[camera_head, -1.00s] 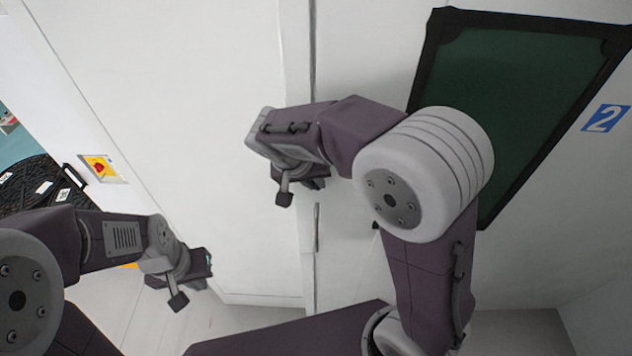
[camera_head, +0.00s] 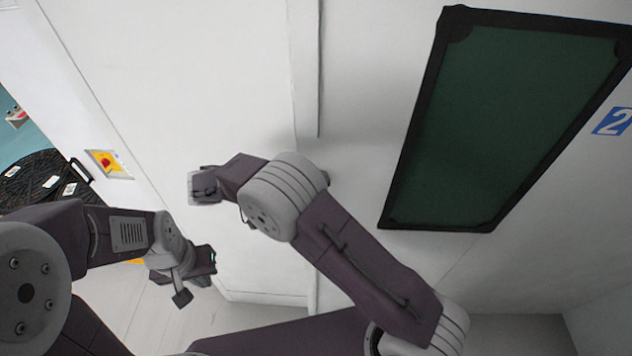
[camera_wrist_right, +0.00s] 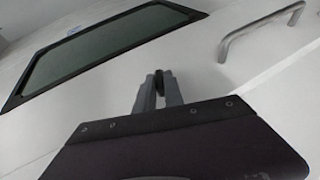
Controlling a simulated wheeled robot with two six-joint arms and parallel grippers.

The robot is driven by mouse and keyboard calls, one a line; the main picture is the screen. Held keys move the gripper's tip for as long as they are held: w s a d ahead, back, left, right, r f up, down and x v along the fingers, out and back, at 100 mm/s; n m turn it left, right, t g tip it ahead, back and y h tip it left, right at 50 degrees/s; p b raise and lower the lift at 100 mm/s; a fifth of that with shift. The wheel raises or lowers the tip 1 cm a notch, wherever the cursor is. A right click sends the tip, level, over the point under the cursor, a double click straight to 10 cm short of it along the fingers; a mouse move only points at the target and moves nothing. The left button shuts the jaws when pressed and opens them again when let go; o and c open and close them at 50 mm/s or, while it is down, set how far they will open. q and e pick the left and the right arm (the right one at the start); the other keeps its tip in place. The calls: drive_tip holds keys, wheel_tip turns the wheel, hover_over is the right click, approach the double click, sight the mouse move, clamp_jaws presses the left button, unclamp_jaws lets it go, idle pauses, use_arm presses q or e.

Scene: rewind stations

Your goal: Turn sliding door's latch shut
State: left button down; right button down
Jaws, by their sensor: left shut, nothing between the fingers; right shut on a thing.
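The white sliding door (camera_head: 370,90) has a dark green window in a black frame. In the right wrist view, my right gripper (camera_wrist_right: 158,88) is shut on a small dark rounded piece, the latch (camera_wrist_right: 159,80), on the white surface between the window and a grey bar handle. The fingers hide most of the latch, so its angle cannot be told. My left gripper (camera_head: 205,266) is shut and empty at the lower left, apart from the door.
The window (camera_head: 510,125) also shows in the wrist view. The grey bar handle (camera_wrist_right: 262,28) stands out from the panel at the upper right there. A yellow switch plate with a red button (camera_head: 108,163) and a black round rack (camera_head: 45,180) are at the left. A blue sign "2" (camera_head: 614,121) is at the right.

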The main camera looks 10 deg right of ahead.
drive_tip(key=shift+f+h, duration=0.15)
drive_tip(key=shift+h, duration=0.65)
drive_tip(key=shift+a+f+n+h, duration=0.1)
drive_tip(key=shift+n+h, duration=0.5)
drive_tip(key=shift+h, duration=0.5)
drive_tip(key=c, duration=1.4)
unclamp_jaws()
drive_tip(key=shift+w, duration=0.1)
drive_tip(key=shift+c, duration=0.2)
drive_tip(key=shift+f, duration=0.1)
